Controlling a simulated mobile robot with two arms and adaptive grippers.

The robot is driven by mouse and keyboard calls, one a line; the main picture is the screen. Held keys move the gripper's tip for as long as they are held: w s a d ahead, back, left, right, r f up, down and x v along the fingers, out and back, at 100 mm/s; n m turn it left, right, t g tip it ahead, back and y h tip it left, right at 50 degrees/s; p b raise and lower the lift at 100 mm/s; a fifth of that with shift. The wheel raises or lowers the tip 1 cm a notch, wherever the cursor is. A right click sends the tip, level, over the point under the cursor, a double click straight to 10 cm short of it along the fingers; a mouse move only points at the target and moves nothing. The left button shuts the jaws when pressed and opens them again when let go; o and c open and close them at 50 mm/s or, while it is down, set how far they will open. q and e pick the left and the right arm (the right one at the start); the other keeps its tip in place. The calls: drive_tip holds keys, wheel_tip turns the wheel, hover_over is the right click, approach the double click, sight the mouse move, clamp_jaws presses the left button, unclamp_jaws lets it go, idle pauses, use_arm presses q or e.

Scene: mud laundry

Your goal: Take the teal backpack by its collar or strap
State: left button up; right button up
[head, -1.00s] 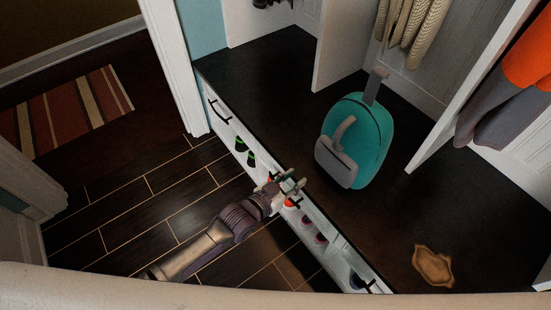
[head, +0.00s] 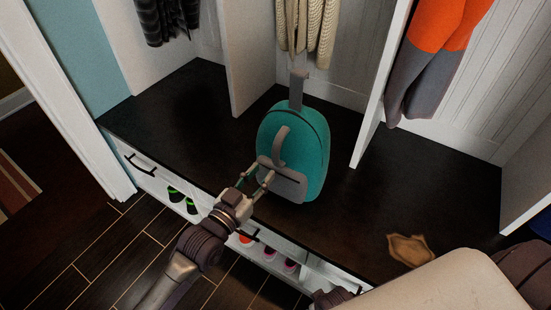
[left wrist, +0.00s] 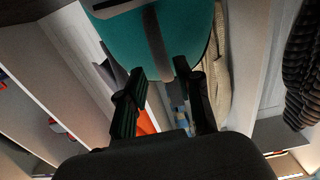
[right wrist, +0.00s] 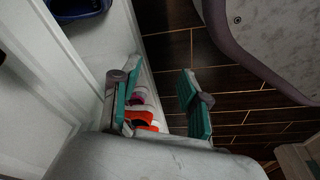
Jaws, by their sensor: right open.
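The teal backpack (head: 313,134) stands upright on the dark bench top. A grey strap or collar (head: 297,90) rises from its top, and a grey curved strap (head: 280,147) and a grey pocket (head: 287,187) are on its front. My left gripper (head: 262,172) is open at the backpack's lower front, by the pocket; contact is unclear. The left wrist view shows the teal backpack (left wrist: 190,30) beyond the spread fingers, with a dark grey strap (left wrist: 154,40) roughly in line with the gap. My right gripper (right wrist: 157,90) is open and empty, away from the backpack.
White dividers (head: 250,65) stand behind the backpack, with knitted clothes (head: 308,30) and orange-grey garments (head: 433,60) hanging. A brown flat item (head: 409,250) lies on the bench at right. Shoes (head: 183,200) sit in the cubbies below. The bench left of the backpack is clear.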

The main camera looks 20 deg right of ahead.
sight(274, 158)
use_arm(q)
drive_tip(key=b+x, duration=0.3)
drive_tip(key=x, duration=0.3)
drive_tip(key=shift+w+d+f, duration=0.1)
drive_tip(key=shift+w+d, duration=0.15)
drive_tip(key=shift+d, duration=0.1)
drive_tip(key=shift+w+d, duration=0.25)
drive_tip(key=shift+d, duration=0.05)
use_arm(e)
drive_tip(key=w+r, duration=0.3)
drive_tip(key=r, duration=0.9)
drive_tip(key=shift+w+a+t, duration=0.2)
drive_tip(key=shift+w+t, duration=0.1)
drive_tip(key=shift+t, duration=0.1)
use_arm(q)
clamp_jaws()
